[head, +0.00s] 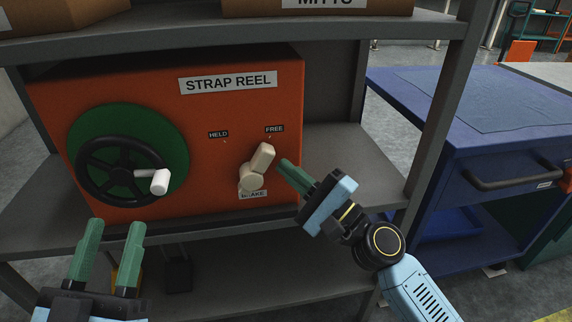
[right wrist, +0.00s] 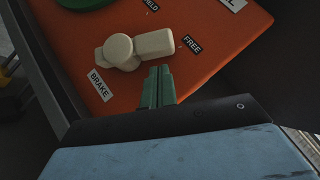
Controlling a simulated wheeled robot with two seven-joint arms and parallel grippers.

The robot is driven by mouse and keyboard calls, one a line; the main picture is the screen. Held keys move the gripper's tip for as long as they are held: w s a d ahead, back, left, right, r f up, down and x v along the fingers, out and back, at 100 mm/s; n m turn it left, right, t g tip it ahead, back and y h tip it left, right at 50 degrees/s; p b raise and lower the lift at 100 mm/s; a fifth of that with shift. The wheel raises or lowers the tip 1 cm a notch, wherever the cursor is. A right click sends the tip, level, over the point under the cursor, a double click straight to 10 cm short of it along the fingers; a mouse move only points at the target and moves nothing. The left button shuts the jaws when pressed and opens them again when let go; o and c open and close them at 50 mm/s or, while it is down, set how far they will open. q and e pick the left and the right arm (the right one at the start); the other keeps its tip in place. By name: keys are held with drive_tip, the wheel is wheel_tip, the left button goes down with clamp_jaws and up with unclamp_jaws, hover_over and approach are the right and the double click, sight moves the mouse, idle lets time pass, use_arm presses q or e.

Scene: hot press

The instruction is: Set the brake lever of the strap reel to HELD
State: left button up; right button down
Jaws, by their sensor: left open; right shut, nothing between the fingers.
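The orange strap reel (head: 215,100) sits on a grey shelf. Its cream brake lever (head: 262,158) points up and right, toward the FREE label (head: 275,129). The HELD label (head: 218,134) is to the left of FREE. The lever also shows in the right wrist view (right wrist: 153,43), with FREE beside its tip. My right gripper (head: 284,164) is shut and empty, with its fingertips just right of the lever. In the right wrist view its green fingers (right wrist: 158,72) end close to the lever; I cannot tell whether they touch. My left gripper (head: 117,224) is open and empty, low in front of the reel.
A black handwheel with a white knob (head: 160,182) is on the reel's left side. The upper shelf (head: 200,38) with boxes runs above the reel. A grey post (head: 440,110) stands to the right, then a blue cabinet (head: 480,140).

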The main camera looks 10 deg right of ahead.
use_arm(q)
drive_tip(key=shift+w+f+g, duration=0.25)
drive_tip(key=shift+f+g, duration=0.15)
drive_tip(key=shift+f, duration=0.1)
use_arm(e)
drive_tip(key=shift+a+r, duration=0.25)
drive_tip(key=shift+a, duration=0.25)
use_arm(q)
drive_tip(key=shift+w+f, duration=0.1)
